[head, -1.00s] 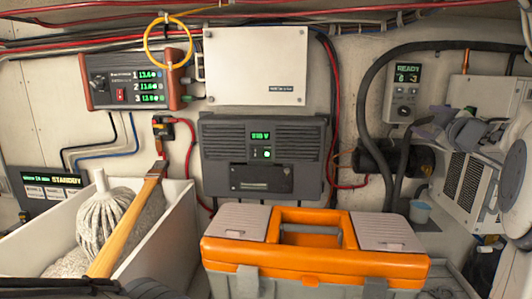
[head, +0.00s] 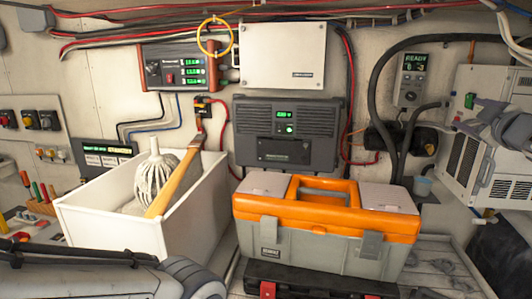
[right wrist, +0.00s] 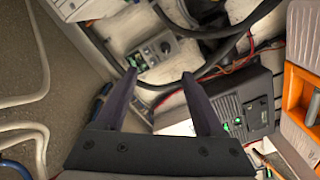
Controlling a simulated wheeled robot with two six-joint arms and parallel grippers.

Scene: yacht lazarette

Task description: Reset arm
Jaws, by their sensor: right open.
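My right gripper (head: 478,126) is at the right edge of the head view, in front of the light grey vented unit, and only partly shows there. In the right wrist view my right gripper (right wrist: 160,85) has its two dark fingers spread wide with nothing between them. The view past the fingers is tilted, with the wall gear beyond them. A grey arm link of mine (head: 100,280) lies across the bottom left of the head view. My left gripper is not visible.
An orange and grey toolbox (head: 330,238) stands in front, on a black case (head: 320,285). A vented grey unit (head: 465,158) is at right. Cables run along the wall.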

